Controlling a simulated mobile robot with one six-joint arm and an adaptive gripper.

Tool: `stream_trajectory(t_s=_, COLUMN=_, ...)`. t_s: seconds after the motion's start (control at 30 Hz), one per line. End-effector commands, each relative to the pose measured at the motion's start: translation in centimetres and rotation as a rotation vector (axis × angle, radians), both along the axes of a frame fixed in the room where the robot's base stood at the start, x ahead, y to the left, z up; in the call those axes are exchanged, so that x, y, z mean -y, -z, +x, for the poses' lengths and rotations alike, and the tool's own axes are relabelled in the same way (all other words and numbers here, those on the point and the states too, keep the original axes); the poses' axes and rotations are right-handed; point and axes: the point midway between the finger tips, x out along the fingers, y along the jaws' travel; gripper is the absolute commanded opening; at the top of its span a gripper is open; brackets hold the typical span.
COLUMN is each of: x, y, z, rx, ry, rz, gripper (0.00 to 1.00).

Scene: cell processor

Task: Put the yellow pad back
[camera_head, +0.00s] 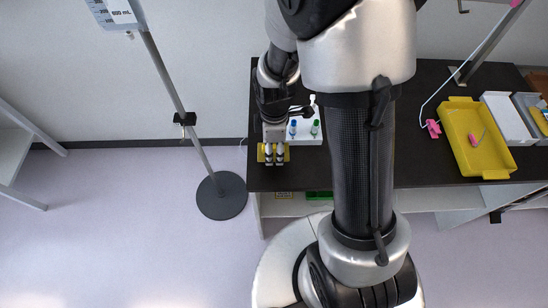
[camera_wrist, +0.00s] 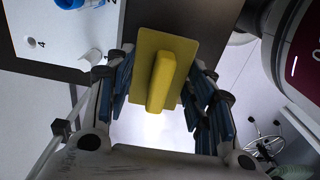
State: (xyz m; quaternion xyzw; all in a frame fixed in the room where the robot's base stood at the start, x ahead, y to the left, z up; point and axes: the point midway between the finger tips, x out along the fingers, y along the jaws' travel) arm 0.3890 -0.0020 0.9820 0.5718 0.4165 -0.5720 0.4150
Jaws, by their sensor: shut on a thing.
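The yellow pad (camera_head: 261,153) is at the left end of the dark table, close to its front edge, partly hidden by my gripper (camera_head: 274,156). In the wrist view the yellow pad (camera_wrist: 146,48) is a flat plate with a raised yellow grip bar along its middle. My gripper (camera_wrist: 161,80) is shut on the pad, with blue-padded fingers on both sides of it. I cannot tell whether the pad touches the tabletop.
The dark table (camera_head: 435,178) bears a white holder (camera_head: 305,137) with blue and green items beside my gripper. A yellow tray (camera_head: 459,116) with a pink item stands at right, near grey bins (camera_head: 527,105). A pole stand (camera_head: 221,197) stands left on open floor.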

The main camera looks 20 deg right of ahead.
Motion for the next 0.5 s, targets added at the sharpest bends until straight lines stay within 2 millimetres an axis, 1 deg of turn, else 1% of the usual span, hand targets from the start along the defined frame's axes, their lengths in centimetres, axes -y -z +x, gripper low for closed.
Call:
stream_trajectory(t_s=0.03, x=0.0, y=0.6, z=0.0, rx=-0.001, ry=0.0, rz=0.0, gripper=0.0)
stream_trajectory(t_s=0.17, x=0.0, y=1.2, z=0.0, rx=0.0, ry=0.0, rz=0.0, gripper=0.0)
stream_trajectory(t_s=0.27, x=0.0, y=2.4, z=0.0, rx=-0.001, ry=0.0, rz=0.0, gripper=0.0)
stream_trajectory(t_s=0.4, x=0.0, y=4.7, z=0.0, rx=-0.002, ry=0.001, rz=0.001, gripper=0.0)
stream_trajectory(t_s=0.5, x=0.0, y=5.2, z=0.0, rx=0.001, ry=0.001, rz=0.0, gripper=0.0)
